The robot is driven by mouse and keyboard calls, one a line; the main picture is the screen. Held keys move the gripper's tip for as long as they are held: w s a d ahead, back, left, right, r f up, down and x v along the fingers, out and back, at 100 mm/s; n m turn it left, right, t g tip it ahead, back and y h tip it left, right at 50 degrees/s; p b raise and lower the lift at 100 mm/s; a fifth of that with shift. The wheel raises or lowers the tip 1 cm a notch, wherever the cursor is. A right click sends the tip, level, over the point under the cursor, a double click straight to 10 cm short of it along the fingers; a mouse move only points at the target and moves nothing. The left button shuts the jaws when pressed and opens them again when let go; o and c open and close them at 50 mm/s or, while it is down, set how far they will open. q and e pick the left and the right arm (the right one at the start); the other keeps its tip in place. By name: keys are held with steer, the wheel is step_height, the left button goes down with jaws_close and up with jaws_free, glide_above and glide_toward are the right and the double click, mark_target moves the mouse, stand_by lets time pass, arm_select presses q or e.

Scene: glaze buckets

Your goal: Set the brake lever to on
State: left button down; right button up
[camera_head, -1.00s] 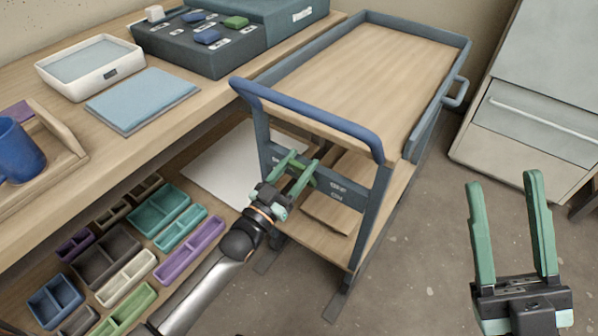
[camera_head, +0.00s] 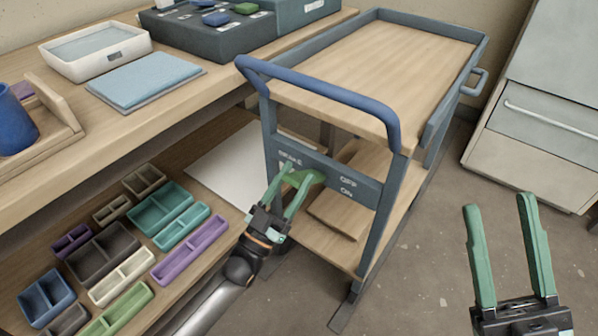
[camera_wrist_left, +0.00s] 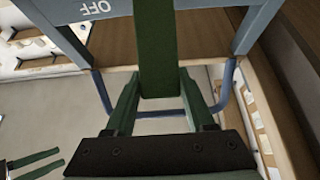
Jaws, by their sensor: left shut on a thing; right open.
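The brake lever is a green bar (camera_head: 312,177) on the blue-grey end panel of the cart (camera_head: 378,218). In the left wrist view the lever (camera_wrist_left: 158,45) runs down from the top between my fingers, with an OFF label to its left. My left gripper (camera_head: 297,180) is shut on the lever, and its fingers hide part of it in the head view. OFF and ON labels show right of the lever in the head view; I cannot tell which one it points to. My right gripper (camera_head: 496,202) is open and empty, well right of the cart.
A blue push handle (camera_head: 320,92) arches above the panel. A wooden workbench (camera_head: 150,115) stands at the left, with several small coloured trays on its lower shelf. A grey cabinet (camera_head: 545,110) stands at the back right. The floor (camera_head: 410,265) between cart and right gripper is clear.

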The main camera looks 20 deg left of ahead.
arm_select(q)
steer(key=shift+s+a+f+b, duration=0.1)
steer(key=shift+s+f+b, duration=0.15)
steer(key=shift+f, duration=0.9)
steer(key=shift+s+a+f+b, duration=0.15)
steer(key=shift+s+f, duration=0.2)
steer(key=shift+f, duration=0.75)
steer(key=shift+d, duration=0.1)
steer(key=c, duration=0.5)
jaws_free()
steer(key=shift+o, duration=1.3)
steer(key=shift+r, duration=0.15)
steer(key=p+v, duration=0.1)
steer(key=v, duration=1.1)
steer(key=shift+s, duration=0.2)
